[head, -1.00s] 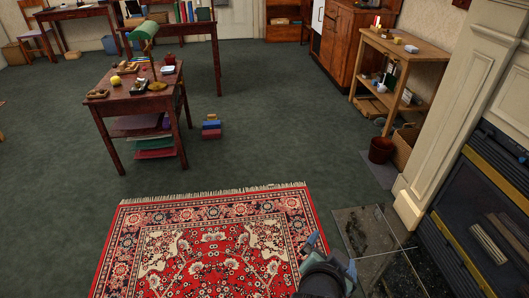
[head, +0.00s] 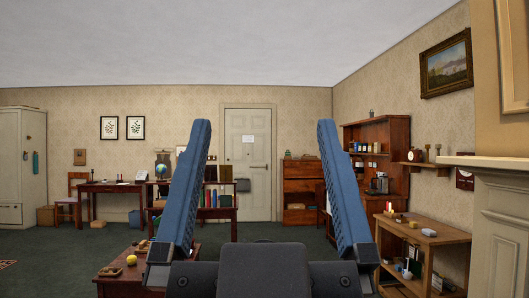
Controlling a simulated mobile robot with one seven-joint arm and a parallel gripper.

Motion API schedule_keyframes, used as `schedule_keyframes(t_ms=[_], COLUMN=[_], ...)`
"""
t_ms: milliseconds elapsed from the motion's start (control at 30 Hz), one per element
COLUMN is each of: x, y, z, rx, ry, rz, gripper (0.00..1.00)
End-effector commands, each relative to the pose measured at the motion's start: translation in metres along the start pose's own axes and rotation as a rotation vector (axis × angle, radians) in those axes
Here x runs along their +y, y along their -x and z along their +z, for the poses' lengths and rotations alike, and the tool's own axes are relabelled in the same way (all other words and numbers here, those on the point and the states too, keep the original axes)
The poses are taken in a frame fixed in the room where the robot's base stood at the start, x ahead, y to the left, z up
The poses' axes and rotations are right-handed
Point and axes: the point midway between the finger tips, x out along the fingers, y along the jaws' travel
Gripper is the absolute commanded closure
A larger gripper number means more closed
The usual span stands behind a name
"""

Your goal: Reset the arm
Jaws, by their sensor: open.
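My gripper (head: 264,124) is large and close in the middle of the head view. Its two blue fingers point up and stand wide apart. The gap between them is empty, and the door and wall show through it. The fingers and the dark gripper body hide part of the room behind them.
A low dark table (head: 122,282) with a yellow ball (head: 131,260) stands ahead, left of my gripper. A wooden shelf table (head: 440,236) stands at the right beside the fireplace (head: 497,215). The white door (head: 247,150) is far ahead. Green floor shows at left.

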Motion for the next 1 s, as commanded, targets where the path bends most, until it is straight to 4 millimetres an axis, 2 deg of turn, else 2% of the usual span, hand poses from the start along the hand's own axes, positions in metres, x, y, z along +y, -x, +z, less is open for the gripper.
schedule_keyframes(t_ms=[133, 267, 467, 800, 900, 1000], x=[0.0, 0.0, 0.0, 0.0, 0.0, 0.0], y=[-0.002, -0.014, -0.052, -0.13, -0.145, -0.151], z=[-0.001, -0.012, -0.047, -0.12, -0.134, -0.14], rx=[-0.003, -0.004, -0.004, -0.005, -0.005, -0.005], ry=[0.0, -0.001, -0.001, -0.001, -0.002, -0.002], rz=[0.001, 0.001, 0.001, 0.0, -0.001, -0.001], gripper=[0.0, 0.0, 0.0, 0.0, 0.0, 0.0])
